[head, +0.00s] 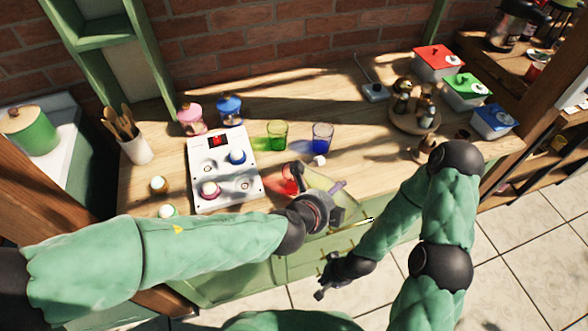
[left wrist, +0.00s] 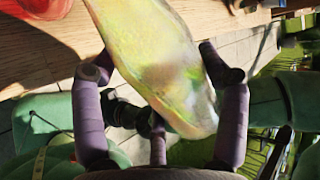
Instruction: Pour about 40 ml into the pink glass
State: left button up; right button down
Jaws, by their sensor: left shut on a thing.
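My left gripper (head: 338,203) is shut on a clear yellow-green vessel (head: 316,181) near the table's front edge. In the left wrist view the vessel (left wrist: 155,60) lies slantwise between the fingers of my left gripper (left wrist: 165,78). Its mouth cannot be made out. A reddish-pink glass (head: 290,180) stands just left of the vessel, partly covered by it and the gripper. A red shape, probably that glass (left wrist: 38,10), shows at the wrist view's top left. Whether liquid is flowing cannot be told. My right gripper (head: 335,275) hangs in front of the table; its jaws are unclear.
A white panel with knobs (head: 225,188) lies left of the pink glass. A round wooden tray (head: 415,120) with jars stands right. Table middle right is clear.

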pick_arm(q)
jog(key=shift+s+d+r, duration=0.15)
jog(key=shift+d+r, duration=0.1)
jog(key=shift+d, duration=0.1)
jog(key=shift+s+d, duration=0.15)
jog(key=shift+d, duration=0.05)
jog(key=shift+r, duration=0.1)
dwell(0.3)
jog(key=shift+s+d+r, duration=0.1)
jog(key=shift+r, duration=0.05)
dwell(1.2)
jog(key=shift+f, duration=0.2)
jog(key=shift+s+f, duration=0.1)
jog(key=shift+f, duration=0.55)
jog(key=shift+r+m+t+y+p, duration=0.25)
jog(key=shift+m+t+y+p, duration=0.15)
jog(key=shift+t, duration=0.1)
jog(key=shift+w+a+f+m+t+y+p, duration=0.3)
jog(key=shift+w+a+m+t+y+p, duration=0.1)
jog(key=shift+w+t, duration=0.1)
